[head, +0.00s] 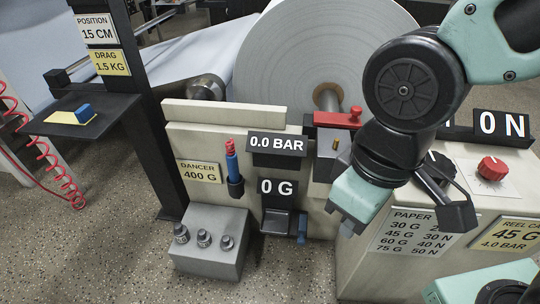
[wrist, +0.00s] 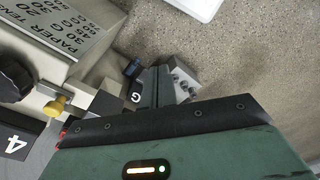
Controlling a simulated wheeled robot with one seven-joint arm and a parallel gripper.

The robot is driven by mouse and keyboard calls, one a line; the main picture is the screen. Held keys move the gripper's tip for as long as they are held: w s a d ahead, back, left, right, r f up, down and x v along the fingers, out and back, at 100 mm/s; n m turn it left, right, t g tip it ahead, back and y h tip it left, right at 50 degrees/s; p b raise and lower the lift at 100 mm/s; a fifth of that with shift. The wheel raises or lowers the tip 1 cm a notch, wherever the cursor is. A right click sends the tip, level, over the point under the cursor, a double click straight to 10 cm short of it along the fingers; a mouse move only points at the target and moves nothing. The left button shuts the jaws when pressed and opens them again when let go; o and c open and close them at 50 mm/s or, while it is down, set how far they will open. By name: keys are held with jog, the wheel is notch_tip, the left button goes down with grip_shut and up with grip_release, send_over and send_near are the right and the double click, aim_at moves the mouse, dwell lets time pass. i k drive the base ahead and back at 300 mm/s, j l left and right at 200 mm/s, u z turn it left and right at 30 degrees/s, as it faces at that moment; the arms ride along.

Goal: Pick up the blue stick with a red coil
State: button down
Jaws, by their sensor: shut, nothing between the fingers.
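The blue stick with a red coil (head: 231,160) stands upright in a small black holder (head: 236,187) on the front of the cream machine panel, left of centre in the head view. The red coil is at its top. My gripper (head: 347,228) is shut and empty, pointing down in front of the machine, well to the right of the stick and apart from it. The gripper's fingers (wrist: 153,82) also show in the wrist view. I cannot make out the stick in the wrist view.
A grey block with several weights (head: 205,255) stands below the stick. A 0 G display (head: 277,188) and a small blue piece (head: 302,228) lie between stick and gripper. A red-knob control panel (head: 491,169) is at the right. A dark post (head: 160,140) rises left.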

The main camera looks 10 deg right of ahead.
aim_at(231, 156)
jog(key=j+z, duration=0.95)
jog(key=k+j, duration=0.05)
jog(key=j, duration=0.05)
